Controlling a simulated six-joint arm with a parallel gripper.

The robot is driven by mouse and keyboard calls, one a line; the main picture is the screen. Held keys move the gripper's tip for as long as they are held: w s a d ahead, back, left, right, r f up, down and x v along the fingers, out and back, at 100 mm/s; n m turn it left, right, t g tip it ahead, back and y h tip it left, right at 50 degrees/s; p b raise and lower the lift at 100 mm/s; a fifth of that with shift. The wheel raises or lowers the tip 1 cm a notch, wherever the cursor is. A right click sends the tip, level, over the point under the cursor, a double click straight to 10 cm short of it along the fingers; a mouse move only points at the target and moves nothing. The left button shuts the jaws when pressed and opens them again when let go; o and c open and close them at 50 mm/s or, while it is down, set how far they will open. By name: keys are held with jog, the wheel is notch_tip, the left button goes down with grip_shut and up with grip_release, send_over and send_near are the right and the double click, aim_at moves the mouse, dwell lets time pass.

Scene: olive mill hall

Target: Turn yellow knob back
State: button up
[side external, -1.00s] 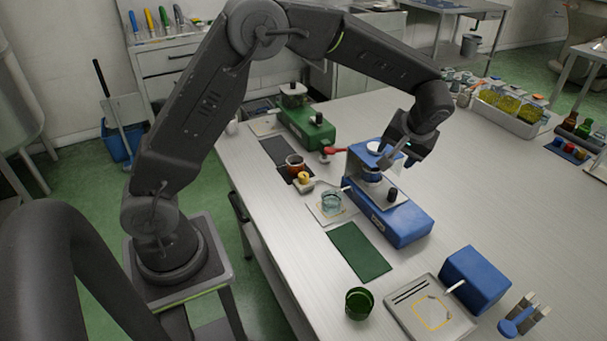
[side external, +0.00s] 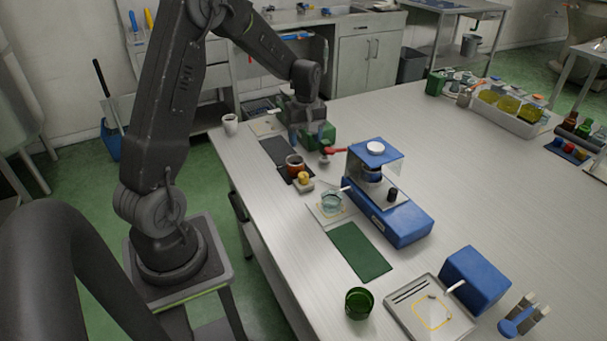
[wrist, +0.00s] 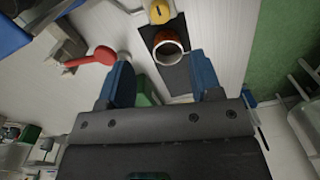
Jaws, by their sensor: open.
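The yellow knob (side external: 303,176) sits on a small pale block near the table's left edge, in front of an amber cup (side external: 294,163). In the wrist view the yellow knob (wrist: 160,12) is at the top edge, partly cut off, with a dark mark on its face. My gripper (side external: 309,146) points down over the green machine (side external: 322,132), behind the cup and apart from the knob. In the wrist view the blue fingers of my gripper (wrist: 163,80) are spread with nothing between them. The cup (wrist: 168,47) shows just beyond the fingers.
A red lever (side external: 333,151) sticks out beside the green machine; in the wrist view it is left of the fingers. The blue machine (side external: 388,212) and a clear glass (side external: 331,201) stand nearer the camera. A white cup (side external: 230,123) stands at the left edge. The table's right side has free room.

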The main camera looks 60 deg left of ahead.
aim_at(304, 174)
jog(key=f, duration=1.2)
jog(key=shift+s+f, duration=0.2)
jog(key=shift+f, duration=0.15)
jog(key=c, duration=0.9)
